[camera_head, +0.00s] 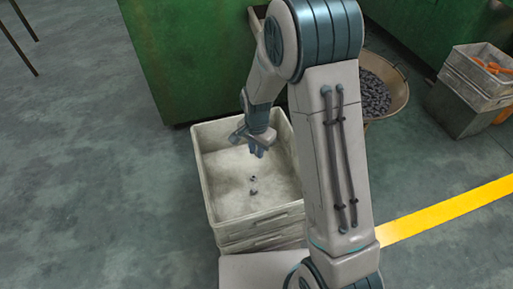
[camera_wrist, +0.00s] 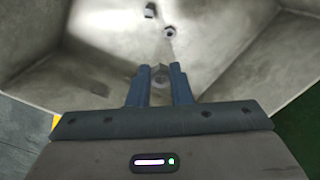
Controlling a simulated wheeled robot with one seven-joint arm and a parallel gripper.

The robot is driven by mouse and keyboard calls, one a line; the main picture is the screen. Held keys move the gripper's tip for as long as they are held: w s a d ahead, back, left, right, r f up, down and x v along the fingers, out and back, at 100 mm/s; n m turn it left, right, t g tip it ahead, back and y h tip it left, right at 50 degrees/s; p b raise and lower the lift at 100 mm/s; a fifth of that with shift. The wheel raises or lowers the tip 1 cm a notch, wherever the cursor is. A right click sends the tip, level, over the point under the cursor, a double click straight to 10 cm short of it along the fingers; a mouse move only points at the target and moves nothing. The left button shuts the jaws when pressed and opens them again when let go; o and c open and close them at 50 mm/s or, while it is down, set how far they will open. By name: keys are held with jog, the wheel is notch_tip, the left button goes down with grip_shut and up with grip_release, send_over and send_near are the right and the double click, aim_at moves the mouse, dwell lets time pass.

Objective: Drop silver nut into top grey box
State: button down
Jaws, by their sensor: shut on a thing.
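My gripper (camera_head: 256,152) points down over the open top grey box (camera_head: 262,222), within its rim outline in the head view. In the wrist view the blue fingers (camera_wrist: 159,80) are shut on a small silver nut (camera_wrist: 160,74), seen between the fingertips. The nut is too small to make out in the head view. The box's inner walls (camera_wrist: 235,50) fill much of the wrist view. Two small metal pieces lie on the box floor, one nut-like (camera_head: 253,179) and one nearer the front (camera_head: 253,192).
The top box sits on another box. A green machine (camera_head: 180,60) stands behind it. A round basin (camera_head: 400,95) of dark metal parts is behind my arm at right. A crate (camera_head: 478,85) with orange items stands at far right. The floor at left (camera_head: 90,180) is clear.

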jog(key=c, duration=1.2)
grip_release()
jog(key=shift+c, duration=0.2)
jog(key=shift+r, duration=0.1)
notch_tip(320, 180, up, 14)
jog(key=p, duration=0.3)
jog(key=shift+f+p, duration=0.2)
jog(key=shift+p, duration=0.1)
notch_tip(320, 180, up, 18)
jog(key=n+t+p, duration=0.1)
jog(key=n+p, duration=0.3)
jog(key=p, duration=0.6)
send_over(256, 152)
jog(key=s+d, duration=0.6)
jog(key=s, duration=0.2)
jog(key=s+d+r+n+t+p, duration=0.1)
jog(key=s+d+r+n+p, duration=0.3)
jog(key=s+r+p, duration=0.5)
notch_tip(256, 152, up, 4)
jog(key=shift+s+d+f+t+p, duration=0.2)
jog(key=shift+s+t+p, duration=0.2)
jog(key=shift+s, duration=0.75)
